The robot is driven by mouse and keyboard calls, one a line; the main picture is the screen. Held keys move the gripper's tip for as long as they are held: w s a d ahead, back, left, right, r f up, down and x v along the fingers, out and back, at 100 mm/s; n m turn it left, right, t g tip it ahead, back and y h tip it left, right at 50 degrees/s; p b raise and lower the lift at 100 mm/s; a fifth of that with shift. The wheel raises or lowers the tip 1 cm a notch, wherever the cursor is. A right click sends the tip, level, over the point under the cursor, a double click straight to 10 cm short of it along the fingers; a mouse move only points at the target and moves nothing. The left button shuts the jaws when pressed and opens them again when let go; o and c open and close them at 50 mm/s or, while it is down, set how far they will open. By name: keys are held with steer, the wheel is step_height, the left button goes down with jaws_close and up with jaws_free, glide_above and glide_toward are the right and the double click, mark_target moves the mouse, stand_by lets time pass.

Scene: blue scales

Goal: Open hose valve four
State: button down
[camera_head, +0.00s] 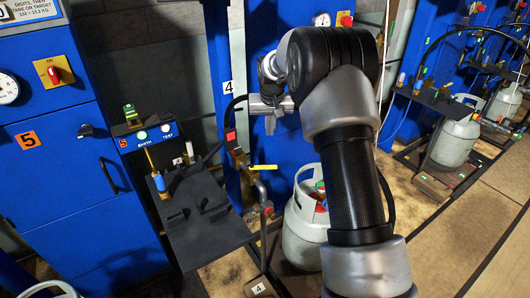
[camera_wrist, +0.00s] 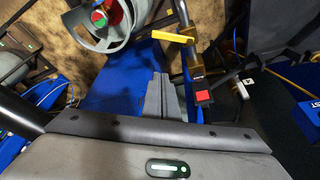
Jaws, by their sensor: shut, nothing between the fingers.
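A yellow valve lever (camera_head: 264,167) sticks out sideways from a hose fitting beside the blue column marked with a 4 label (camera_head: 228,87). In the wrist view the yellow lever (camera_wrist: 173,38) lies above and slightly right of my gripper (camera_wrist: 161,77). A brass fitting (camera_wrist: 195,72) and a red square (camera_wrist: 204,96) show on the hose line below the lever. My gripper is shut and empty, with its fingers together and apart from the lever in the picture. In the head view my arm hides part of the space around the fingers.
A grey gas cylinder (camera_head: 300,238) stands right of the hose, partly behind my arm. More cylinders (camera_head: 455,142) and frames stand at the right. Floor shows at the lower right.

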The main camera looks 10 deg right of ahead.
glide_above(263, 167)
steer(key=w+d, duration=0.2)
steer(key=d, duration=0.1)
step_height(263, 167, down, 6)
steer(key=r, duration=0.1)
steer(key=a+b+x, duration=0.1)
steer(key=b+x, duration=0.1)
steer(key=x, duration=0.9)
steer(key=shift+s+r, duration=0.15)
steer(key=shift+s, duration=0.9)
steer(key=shift+s+r, duration=0.1)
steer(key=shift+s, duration=1)
